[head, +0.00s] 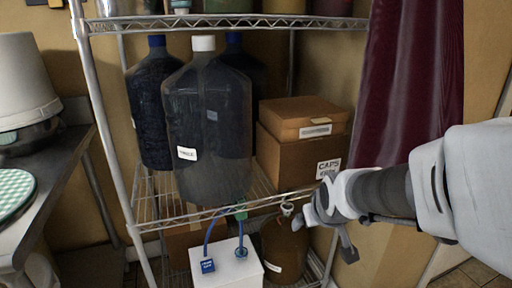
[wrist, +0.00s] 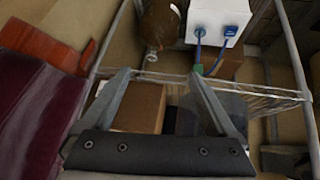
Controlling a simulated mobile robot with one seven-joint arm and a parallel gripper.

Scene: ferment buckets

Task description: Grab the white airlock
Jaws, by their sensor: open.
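The white airlock (head: 287,208) is a small pale piece on top of a brown jug (head: 285,250) on the lower shelf. In the wrist view, the jug (wrist: 160,28) appears inverted, with the small pale airlock (wrist: 151,56) at its neck. My gripper (head: 330,232) is just right of the airlock in the head view. In the wrist view, my gripper (wrist: 160,76) has its two fingers spread wide with nothing held between them. The airlock lies beyond the fingertips, and I cannot tell the exact gap.
A wire shelf (head: 190,219) edge runs close to the airlock. A white box (head: 226,265) with blue tubing and a green piece (head: 240,211) stands left of the jug. Cardboard boxes (head: 290,158) and large dark bottles (head: 207,120) fill the shelf above. A maroon curtain (head: 410,80) hangs at right.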

